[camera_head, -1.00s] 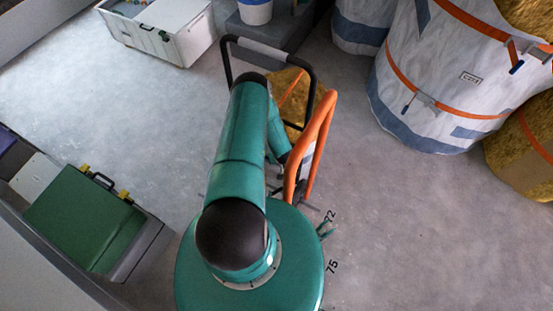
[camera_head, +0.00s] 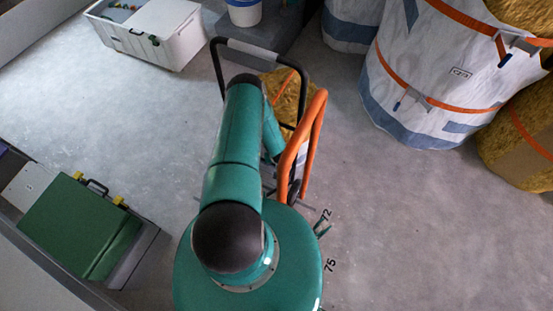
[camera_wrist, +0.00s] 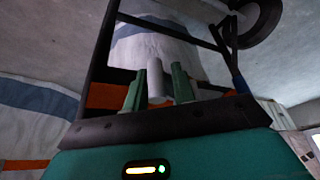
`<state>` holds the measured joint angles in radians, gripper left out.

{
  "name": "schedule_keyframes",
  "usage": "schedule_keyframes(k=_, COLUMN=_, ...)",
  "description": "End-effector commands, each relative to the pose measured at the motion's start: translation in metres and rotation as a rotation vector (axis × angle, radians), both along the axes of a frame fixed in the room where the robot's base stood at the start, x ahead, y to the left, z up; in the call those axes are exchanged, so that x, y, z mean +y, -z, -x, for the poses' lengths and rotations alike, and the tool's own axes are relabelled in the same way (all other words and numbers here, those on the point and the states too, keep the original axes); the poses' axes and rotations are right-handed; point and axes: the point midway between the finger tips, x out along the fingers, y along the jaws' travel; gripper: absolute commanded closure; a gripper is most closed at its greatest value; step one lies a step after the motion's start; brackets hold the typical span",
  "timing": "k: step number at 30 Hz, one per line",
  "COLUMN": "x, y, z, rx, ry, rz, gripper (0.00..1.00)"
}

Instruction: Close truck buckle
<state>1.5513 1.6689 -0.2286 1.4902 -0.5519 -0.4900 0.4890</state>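The hand truck (camera_head: 311,135), with a black loop handle and an orange frame, stands in front of me in the head view. In the wrist view, my gripper (camera_wrist: 158,92) has two green fingers standing apart. A grey rounded piece (camera_wrist: 156,78) shows in the gap; I cannot tell whether the fingers touch it or whether it belongs to the buckle. Orange strap-like material (camera_wrist: 106,95) shows behind and left of the fingers. In the head view my gripper is hidden.
White bags with orange straps (camera_head: 425,75) stand at the upper right, with golden bundles beside them. A white crate (camera_head: 165,45) is at the upper left, a green case (camera_head: 75,220) at the lower left. Open floor lies left and right of the truck.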

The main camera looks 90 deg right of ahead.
Motion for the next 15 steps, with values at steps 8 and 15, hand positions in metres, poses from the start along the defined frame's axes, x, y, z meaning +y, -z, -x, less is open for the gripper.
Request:
schedule_keyframes(k=8, x=-0.002, y=-0.001, z=-0.001, rx=-0.001, ry=-0.002, rz=0.004, gripper=0.61)
schedule_keyframes(k=15, x=0.003, y=-0.012, z=0.000, rx=-0.001, ry=-0.003, rz=0.002, gripper=0.61)
